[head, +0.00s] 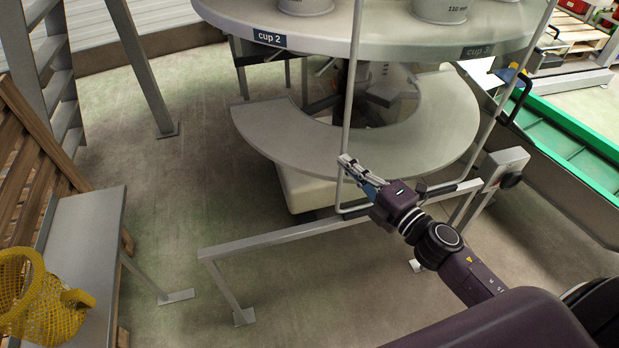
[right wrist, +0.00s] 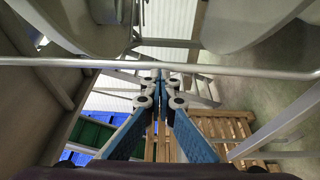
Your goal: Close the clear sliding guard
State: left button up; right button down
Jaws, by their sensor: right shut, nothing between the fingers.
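The clear sliding guard shows mainly as a thin grey tube frame (head: 352,90) in front of the round machine table. Its panel is too clear to make out. The frame has a left upright, a slanting right upright and a low bottom bar. A black handle (head: 521,96) sits by the right upright. My right gripper (head: 346,164) is shut and empty, with its fingertips at the lower part of the left upright; I cannot tell whether they touch it. In the right wrist view a grey tube (right wrist: 230,72) crosses close to the shut fingertips (right wrist: 160,84). My left gripper is not in view.
The round table (head: 330,40) carries cups above a lower curved grey tray (head: 275,130). A low grey rail (head: 270,240) runs below the guard. A green conveyor (head: 575,130) is at right. A grey bench (head: 85,235) and yellow net (head: 38,300) are at left. Floor between is clear.

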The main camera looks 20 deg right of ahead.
aim_at(369, 151)
jog(key=d, duration=0.7)
jog(key=shift+b, duration=0.4)
jog(key=shift+d, duration=0.25)
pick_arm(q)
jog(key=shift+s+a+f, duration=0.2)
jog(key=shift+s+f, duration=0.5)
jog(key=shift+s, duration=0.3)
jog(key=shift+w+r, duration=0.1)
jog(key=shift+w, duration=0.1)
pick_arm(e)
jog(key=shift+a, duration=0.1)
